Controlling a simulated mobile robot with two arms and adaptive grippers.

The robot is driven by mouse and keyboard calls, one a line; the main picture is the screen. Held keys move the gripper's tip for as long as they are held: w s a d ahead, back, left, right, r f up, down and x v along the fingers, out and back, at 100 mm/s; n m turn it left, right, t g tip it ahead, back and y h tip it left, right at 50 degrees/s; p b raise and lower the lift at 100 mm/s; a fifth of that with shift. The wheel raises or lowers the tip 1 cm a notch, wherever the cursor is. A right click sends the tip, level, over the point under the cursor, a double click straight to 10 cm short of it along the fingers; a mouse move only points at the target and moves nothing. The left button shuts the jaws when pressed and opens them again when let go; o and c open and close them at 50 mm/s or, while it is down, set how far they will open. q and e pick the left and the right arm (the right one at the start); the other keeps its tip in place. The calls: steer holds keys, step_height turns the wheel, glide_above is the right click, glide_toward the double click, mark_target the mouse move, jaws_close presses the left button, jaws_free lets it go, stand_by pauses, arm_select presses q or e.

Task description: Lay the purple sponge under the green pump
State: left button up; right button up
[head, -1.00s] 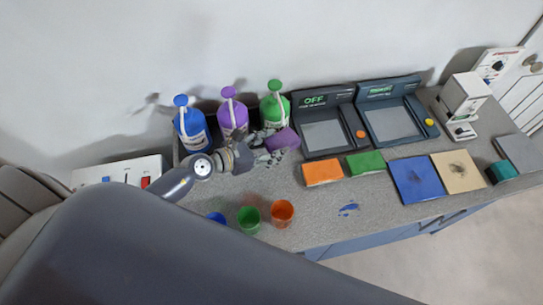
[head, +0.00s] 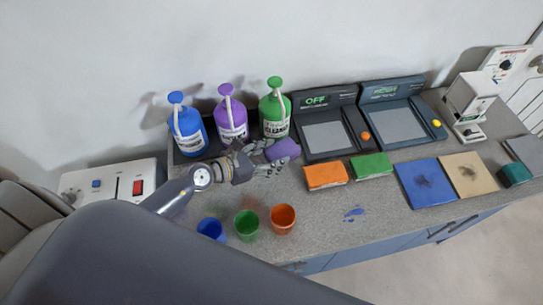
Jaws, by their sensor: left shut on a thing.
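The purple sponge (head: 284,149) is held in my left gripper (head: 268,154), which is shut on it. It is just in front of the green pump (head: 275,110), slightly right of its base. The green pump is a bottle with a green top, standing upright at the right end of a row of three. I cannot tell whether the sponge touches the counter. The gripper and sponge hide part of the area in front of the green pump. My right gripper is not in view.
A purple pump (head: 231,116) and a blue pump (head: 187,128) stand to the left. Blue (head: 211,229), green (head: 246,225) and orange (head: 283,218) cups stand in front. Orange (head: 326,176) and green (head: 371,165) sponges lie right, before two dark devices (head: 325,134).

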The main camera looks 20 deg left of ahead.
arm_select(q)
steer(key=shift+f, duration=0.1)
steer(key=shift+f+b, duration=0.55)
steer(key=o, duration=0.7)
steer(key=shift+r, duration=0.1)
steer(key=shift+r+p, duration=0.25)
steer(key=shift+p, duration=0.1)
steer(key=shift+r+p, duration=0.35)
steer(key=shift+r, duration=0.1)
steer(key=b+v, duration=0.1)
steer(key=v, duration=0.2)
steer(key=b+v, duration=0.1)
steer(key=v, duration=0.6)
steer(key=shift+s+a+f+b, duration=0.2)
steer(key=shift+s+b, duration=0.1)
steer(key=shift+b, duration=0.1)
steer(key=shift+s+a+r, duration=0.3)
steer(key=shift+s+r, duration=0.1)
steer(key=shift+s, duration=0.1)
